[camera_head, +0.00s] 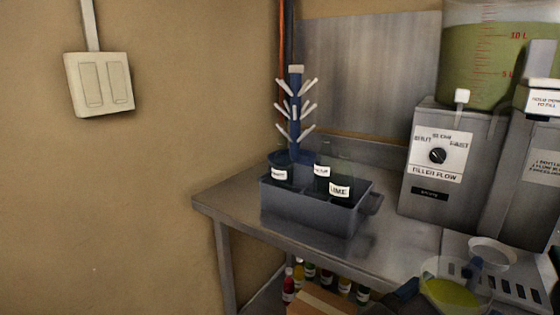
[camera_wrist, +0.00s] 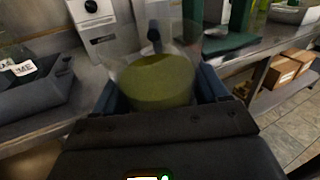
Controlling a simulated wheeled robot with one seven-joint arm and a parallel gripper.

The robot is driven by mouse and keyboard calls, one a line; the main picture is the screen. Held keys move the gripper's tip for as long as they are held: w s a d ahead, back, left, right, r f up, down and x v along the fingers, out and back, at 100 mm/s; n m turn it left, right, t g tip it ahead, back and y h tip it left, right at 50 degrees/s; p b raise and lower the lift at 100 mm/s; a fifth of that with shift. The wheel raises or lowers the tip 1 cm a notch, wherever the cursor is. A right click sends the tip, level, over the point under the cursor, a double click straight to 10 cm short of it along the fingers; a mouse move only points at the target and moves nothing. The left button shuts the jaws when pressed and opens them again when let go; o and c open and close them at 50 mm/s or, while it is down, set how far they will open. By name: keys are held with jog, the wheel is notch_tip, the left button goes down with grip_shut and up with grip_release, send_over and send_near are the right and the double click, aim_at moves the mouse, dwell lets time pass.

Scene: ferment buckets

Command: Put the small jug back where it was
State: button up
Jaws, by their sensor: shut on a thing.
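The small jug (camera_head: 450,293) is clear with yellow-green liquid in it. In the head view it is at the bottom right, in front of the filler's drip tray. It also shows in the wrist view (camera_wrist: 155,82), between the dark blue fingers of my gripper (camera_wrist: 156,92), which is shut on it. A dark blue piece, seemingly its handle, is on the side away from my gripper. The jug looks roughly upright. Its base is hidden, so I cannot tell its height over the counter.
The filler (camera_head: 436,160) with a dial stands behind the jug, beside a large tank (camera_head: 482,60) of green liquid. A slotted drip tray (camera_head: 520,290) and a white round dish (camera_head: 492,250) are close by. A grey crate (camera_head: 310,210) of labelled bottles stands left on the steel counter (camera_head: 235,200).

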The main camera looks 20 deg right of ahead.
jog(key=w+a+f+n+t+y+p, duration=0.1)
jog(key=w+a+f+n+t+y, duration=0.2)
jog(key=w+f+n+t+y, duration=0.5)
jog(key=w+a+f+n+t+y, duration=0.3)
jog(key=w+f+n+t+y, duration=0.15)
jog(key=w+f, duration=0.55)
jog(key=s+f+n+y, duration=0.1)
jog(key=s+f+y, duration=0.1)
jog(key=f, duration=0.5)
jog(key=s+f+n+y, duration=0.1)
jog(key=s+f+y, duration=0.2)
jog(key=f, duration=0.5)
jog(key=shift+s+n+t, duration=0.35)
jog(key=shift+s+t, duration=0.1)
jog(key=shift+s, duration=0.1)
